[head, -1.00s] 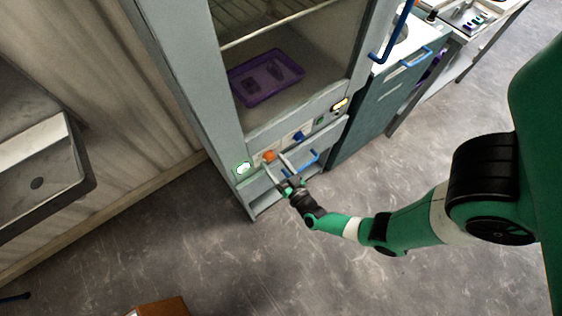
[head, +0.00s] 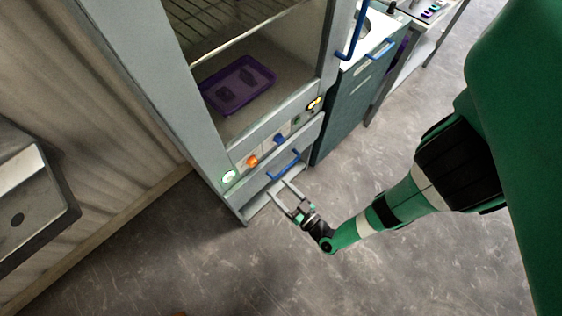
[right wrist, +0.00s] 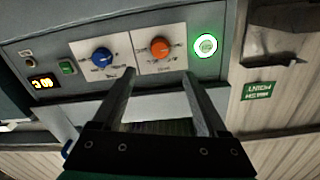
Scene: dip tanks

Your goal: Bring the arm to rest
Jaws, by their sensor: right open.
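My right gripper (head: 281,193) is in front of the lower part of the grey cabinet (head: 238,207), low and near the drawer front. In the right wrist view its two fingers (right wrist: 160,85) are apart with nothing between them. Beyond the fingers is the control panel (right wrist: 218,66) with an orange knob (right wrist: 160,47), a blue knob (right wrist: 102,56) and a lit green button (right wrist: 206,45). I cannot tell the exact gap between the fingertips and the cabinet. My right arm reaches in from the right in the head view. My left gripper is not in view.
The cabinet's upper chamber holds a purple tray (head: 215,107). A blue drawer handle (head: 283,166) sits just behind the gripper. A blue upright handle (head: 346,45) is at the right. A steel sink (head: 40,215) stands at left.

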